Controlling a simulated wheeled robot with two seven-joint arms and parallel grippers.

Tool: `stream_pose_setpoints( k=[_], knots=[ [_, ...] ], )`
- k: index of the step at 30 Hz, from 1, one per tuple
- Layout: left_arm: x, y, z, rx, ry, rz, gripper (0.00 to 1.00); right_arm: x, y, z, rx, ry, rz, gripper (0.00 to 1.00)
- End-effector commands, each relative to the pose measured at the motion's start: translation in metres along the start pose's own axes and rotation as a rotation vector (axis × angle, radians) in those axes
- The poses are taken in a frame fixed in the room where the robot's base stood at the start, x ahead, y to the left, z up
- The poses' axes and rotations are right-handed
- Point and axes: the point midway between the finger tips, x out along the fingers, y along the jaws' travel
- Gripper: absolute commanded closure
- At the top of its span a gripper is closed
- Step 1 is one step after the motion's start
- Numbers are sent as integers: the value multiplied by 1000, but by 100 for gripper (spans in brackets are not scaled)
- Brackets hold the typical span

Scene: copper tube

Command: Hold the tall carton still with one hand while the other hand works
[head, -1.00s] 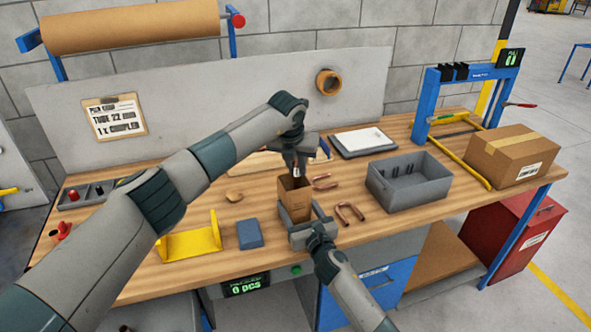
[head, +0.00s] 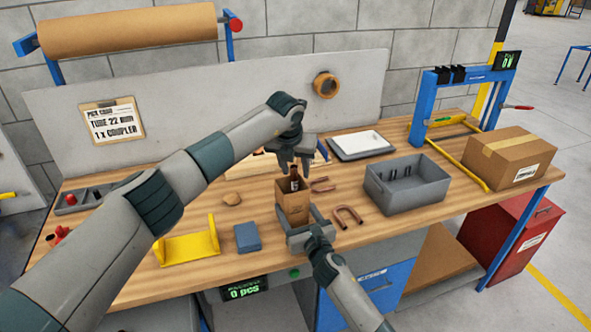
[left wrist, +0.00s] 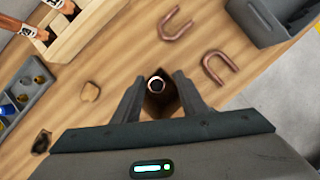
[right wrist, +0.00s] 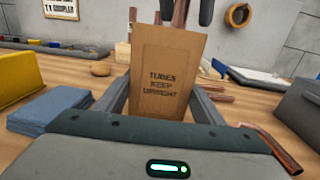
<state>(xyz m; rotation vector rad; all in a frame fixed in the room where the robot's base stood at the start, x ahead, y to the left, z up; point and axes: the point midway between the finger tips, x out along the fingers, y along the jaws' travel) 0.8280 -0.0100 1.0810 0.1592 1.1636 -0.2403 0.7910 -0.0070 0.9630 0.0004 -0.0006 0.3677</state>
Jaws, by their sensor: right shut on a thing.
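The tall brown carton (head: 294,208) stands at the front of the bench, its top open. Its printed face (right wrist: 165,85) fills the middle of the right wrist view. My right gripper (head: 308,230) is shut on the carton low down, one finger on each side. A copper tube (head: 294,180) stands in the carton with its upper end above the rim; its round end shows in the left wrist view (left wrist: 157,86). My left gripper (head: 295,163) is just above the carton, its fingers spread either side of the tube and apart from it.
Bent copper pieces (head: 347,217) lie right of the carton, before a grey bin (head: 408,198). A cardboard box (head: 512,160) and blue frame (head: 425,110) stand at the right.

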Motion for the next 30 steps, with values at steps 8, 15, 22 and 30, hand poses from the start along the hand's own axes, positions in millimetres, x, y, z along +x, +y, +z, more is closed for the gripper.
stream_pose_setpoints(
  k=[8, 15, 22, 30],
  knots=[
    [-41, 1, 2, 2, -6, 1, 62, 0, -1, 0, 1, 1, -1, 60],
    [-84, 1, 2, 1, -7, 1, 62, 0, -1, 0, 0, 1, -1, 60],
    [-108, 1, 2, 0, -6, 0, 62, 0, -1, 0, 0, 1, -2, 60],
    [-114, 1, 1, 0, -5, 1, 62, 0, -1, 0, 0, 1, -2, 60]
  ],
)
